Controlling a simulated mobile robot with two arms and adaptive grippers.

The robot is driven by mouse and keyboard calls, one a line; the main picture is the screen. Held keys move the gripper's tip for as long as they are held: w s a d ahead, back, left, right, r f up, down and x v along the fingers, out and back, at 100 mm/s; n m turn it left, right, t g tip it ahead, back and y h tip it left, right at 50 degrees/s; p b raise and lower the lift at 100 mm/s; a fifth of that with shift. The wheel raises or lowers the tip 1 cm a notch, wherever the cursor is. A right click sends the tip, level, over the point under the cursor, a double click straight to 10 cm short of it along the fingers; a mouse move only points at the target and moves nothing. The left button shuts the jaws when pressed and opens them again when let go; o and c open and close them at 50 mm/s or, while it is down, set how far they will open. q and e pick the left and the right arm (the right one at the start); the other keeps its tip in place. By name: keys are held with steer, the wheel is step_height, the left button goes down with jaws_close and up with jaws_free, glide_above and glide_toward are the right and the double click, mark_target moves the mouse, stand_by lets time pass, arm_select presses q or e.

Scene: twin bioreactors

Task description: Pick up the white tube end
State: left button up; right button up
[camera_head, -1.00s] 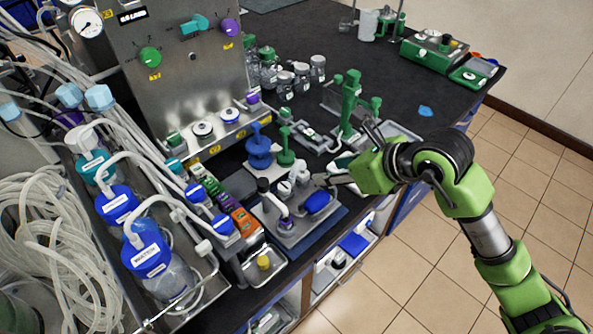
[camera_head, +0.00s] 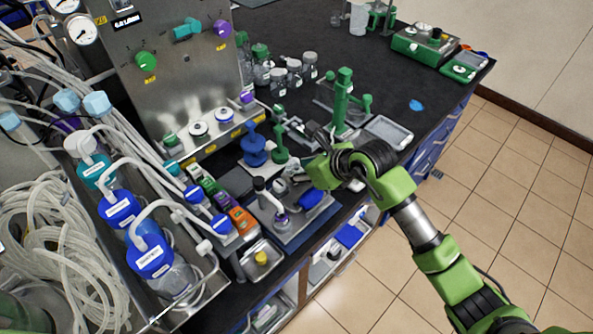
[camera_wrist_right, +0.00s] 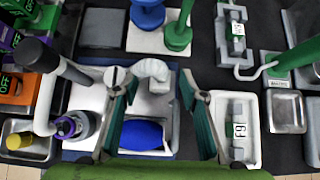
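A white ribbed, bent piece (camera_wrist_right: 153,70), which looks like the white tube end, lies at the back edge of a small white tray (camera_wrist_right: 150,105) in the right wrist view. My right gripper (camera_wrist_right: 157,82) is open above it, with one finger on each side and nothing clearly held. In the head view my right gripper (camera_head: 311,158) is over the bench, and its wrist hides part of this spot. I cannot tell how far above the white piece the fingertips are. My left gripper is not in view.
A blue object (camera_wrist_right: 142,135) lies in the same tray. Another white tray (camera_wrist_right: 250,150) holds a grey labelled cylinder. A black-topped post (camera_wrist_right: 40,55) stands at left. Blue (camera_head: 254,150) and green (camera_head: 280,148) stands and a tall green stand (camera_head: 342,100) are close by.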

steer(key=c, duration=1.1)
steer(key=shift+r, duration=0.1)
